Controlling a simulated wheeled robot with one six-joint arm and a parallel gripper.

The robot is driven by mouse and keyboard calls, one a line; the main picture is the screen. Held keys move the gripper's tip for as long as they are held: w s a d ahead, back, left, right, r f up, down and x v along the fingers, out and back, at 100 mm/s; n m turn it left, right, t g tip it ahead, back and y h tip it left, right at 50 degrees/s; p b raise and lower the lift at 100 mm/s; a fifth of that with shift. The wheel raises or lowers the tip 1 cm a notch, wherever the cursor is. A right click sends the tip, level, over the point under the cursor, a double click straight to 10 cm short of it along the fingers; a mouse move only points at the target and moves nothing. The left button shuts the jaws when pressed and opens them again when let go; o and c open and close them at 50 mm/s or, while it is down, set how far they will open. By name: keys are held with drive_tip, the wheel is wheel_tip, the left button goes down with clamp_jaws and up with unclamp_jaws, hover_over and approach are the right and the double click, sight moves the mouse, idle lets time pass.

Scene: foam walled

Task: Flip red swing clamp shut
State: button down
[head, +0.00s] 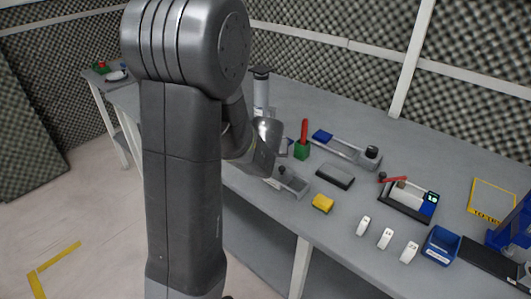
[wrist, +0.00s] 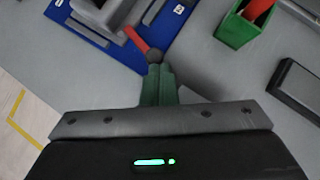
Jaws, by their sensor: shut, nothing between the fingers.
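The red swing clamp arm (wrist: 136,39) shows in the wrist view, slanting down from a grey fixture body (wrist: 103,14) on a blue base plate (wrist: 68,32). A dark round knob (wrist: 155,56) sits at its near end. My gripper (wrist: 157,74) is shut and empty, its green fingers pointing at the knob. The fingertips are right by the knob; I cannot tell whether they touch it. In the head view my arm hides most of this fixture and the fingers.
A green holder (wrist: 239,26) with a red handle stands right of the fixture, with a dark block (wrist: 298,88) nearer.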

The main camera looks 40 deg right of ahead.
drive_tip(key=shift+d, duration=0.2)
drive_tip(key=shift+a, duration=0.1)
drive_tip(key=shift+w, duration=0.7)
